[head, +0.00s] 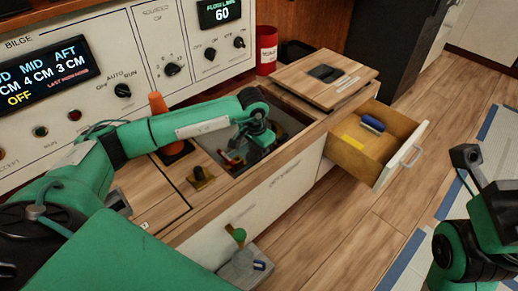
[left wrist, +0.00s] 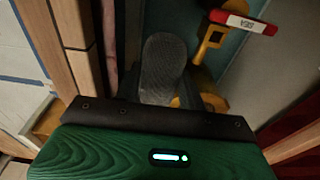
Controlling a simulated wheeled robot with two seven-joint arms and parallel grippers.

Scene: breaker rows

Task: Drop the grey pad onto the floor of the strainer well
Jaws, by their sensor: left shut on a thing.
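My left gripper (head: 262,148) reaches down into the open well (head: 292,122) in the wooden counter. In the left wrist view, a grey, rounded pad (left wrist: 165,62) with a mesh-like texture sits at the jaws, and the left gripper (left wrist: 162,98) is shut on it. The pad extends out over the well's teal-grey interior (left wrist: 225,60). In the head view the gripper hides the pad, and I cannot tell how high it is above the floor. My right gripper (head: 478,165) is at the right edge, away from the counter; its jaw opening is unclear.
A wooden lid (head: 318,88) rests on the counter behind the well. An open drawer (head: 408,133) holds a blue item (head: 372,124).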

